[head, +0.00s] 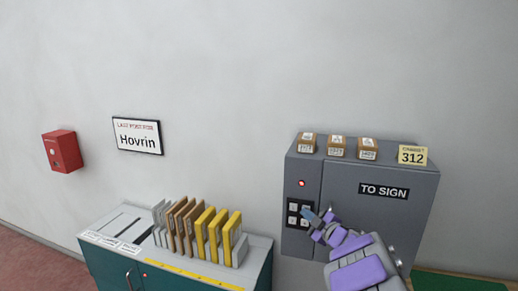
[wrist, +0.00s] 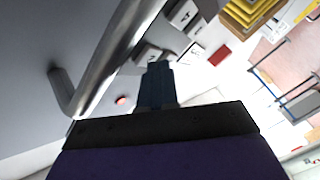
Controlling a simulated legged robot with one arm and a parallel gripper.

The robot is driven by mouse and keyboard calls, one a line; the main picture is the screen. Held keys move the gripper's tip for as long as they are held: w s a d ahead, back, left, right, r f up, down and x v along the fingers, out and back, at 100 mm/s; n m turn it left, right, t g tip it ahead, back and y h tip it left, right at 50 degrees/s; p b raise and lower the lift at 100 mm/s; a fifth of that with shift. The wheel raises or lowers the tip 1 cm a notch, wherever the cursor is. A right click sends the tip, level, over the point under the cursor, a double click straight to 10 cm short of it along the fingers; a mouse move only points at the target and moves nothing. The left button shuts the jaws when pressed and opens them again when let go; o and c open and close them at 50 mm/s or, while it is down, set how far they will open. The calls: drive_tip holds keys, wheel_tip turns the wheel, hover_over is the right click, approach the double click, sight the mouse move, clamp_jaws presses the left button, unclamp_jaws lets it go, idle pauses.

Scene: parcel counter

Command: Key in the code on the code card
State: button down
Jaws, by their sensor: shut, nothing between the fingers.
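The yellow code card (head: 412,155) stands on top of the grey cabinet at its right end and reads 312 in large figures, with a smaller line above. The grey cabinet (head: 385,225) bears a "TO SIGN" label (head: 384,191). Its left panel carries a small dark keypad (head: 299,214) with several pale keys, below a red light (head: 302,183). My gripper (head: 309,214) is shut and empty, its tips at the right side of the keypad and covering part of it. In the wrist view, the shut fingers (wrist: 156,85) point at the pale keys (wrist: 183,13); contact cannot be told.
Several small boxes (head: 336,147) stand on the cabinet's top. A metal handle (wrist: 115,55) is close to my gripper in the wrist view. At left is a teal counter (head: 110,268) with upright brown and yellow envelopes (head: 215,233). A red box (head: 62,151) and a "Hovrin" sign (head: 137,136) hang on the wall.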

drive_tip(key=shift+f, duration=0.4)
drive_tip(key=shift+s+a, duration=0.1)
drive_tip(key=shift+s+a+f, duration=0.1)
drive_tip(key=shift+s+a, duration=0.05)
drive_tip(key=shift+a, duration=0.05)
drive_tip(key=s, duration=0.1)
drive_tip(key=s+a, duration=0.1)
drive_tip(key=s, duration=0.1)
drive_tip(key=s+b, duration=0.1)
drive_tip(key=s, duration=0.1)
drive_tip(key=shift+a, duration=0.25)
